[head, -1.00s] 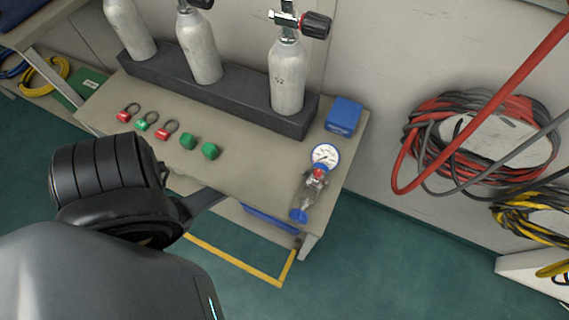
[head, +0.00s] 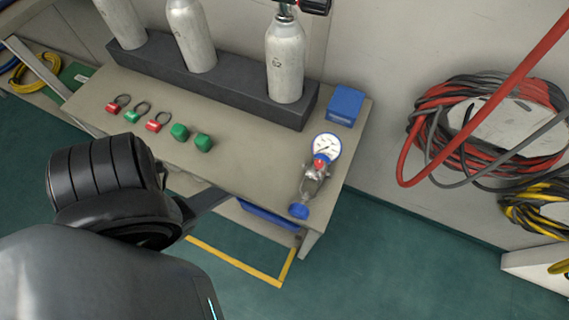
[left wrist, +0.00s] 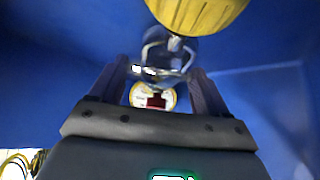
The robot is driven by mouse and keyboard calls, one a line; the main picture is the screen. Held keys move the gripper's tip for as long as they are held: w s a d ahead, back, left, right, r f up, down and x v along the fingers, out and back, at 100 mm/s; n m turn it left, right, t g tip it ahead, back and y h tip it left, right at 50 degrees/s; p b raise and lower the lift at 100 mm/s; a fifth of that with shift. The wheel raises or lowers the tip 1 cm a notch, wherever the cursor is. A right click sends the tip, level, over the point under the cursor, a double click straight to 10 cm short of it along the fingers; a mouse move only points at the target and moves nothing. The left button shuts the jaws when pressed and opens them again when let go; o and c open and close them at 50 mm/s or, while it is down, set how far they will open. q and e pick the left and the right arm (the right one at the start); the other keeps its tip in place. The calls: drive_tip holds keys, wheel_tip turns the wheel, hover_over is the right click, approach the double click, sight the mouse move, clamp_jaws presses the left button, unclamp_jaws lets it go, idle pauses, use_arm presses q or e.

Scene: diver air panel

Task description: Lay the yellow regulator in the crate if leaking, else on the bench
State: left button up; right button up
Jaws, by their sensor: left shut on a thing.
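The yellow regulator fills the middle of the left wrist view, with a yellow cap (left wrist: 195,12), a clear and metal body and a yellow-rimmed gauge (left wrist: 165,94). My left gripper (left wrist: 162,75) is shut on its body. Blue walls of the crate (left wrist: 60,60) surround it in that view; whether the regulator touches the crate floor cannot be told. In the head view a strip of the blue crate (head: 266,216) shows under the bench (head: 245,160). My left arm reaches there, its gripper and the yellow regulator hidden. My right gripper is not in view.
A blue-capped regulator (head: 316,175) with a white gauge lies on the bench's right end, near a blue box (head: 345,104). Red and green tags (head: 132,113) and green caps (head: 190,136) lie left. Grey cylinders (head: 286,62) stand behind. Hoses (head: 480,125) hang on the right wall.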

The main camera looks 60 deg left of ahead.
use_arm(q)
drive_tip(key=o, duration=1.5)
drive_tip(key=shift+s+r+p, duration=0.15)
drive_tip(key=shift+r+p, duration=0.25)
drive_tip(key=shift+p+v, duration=3.85)
drive_tip(key=shift+v, duration=1.8)
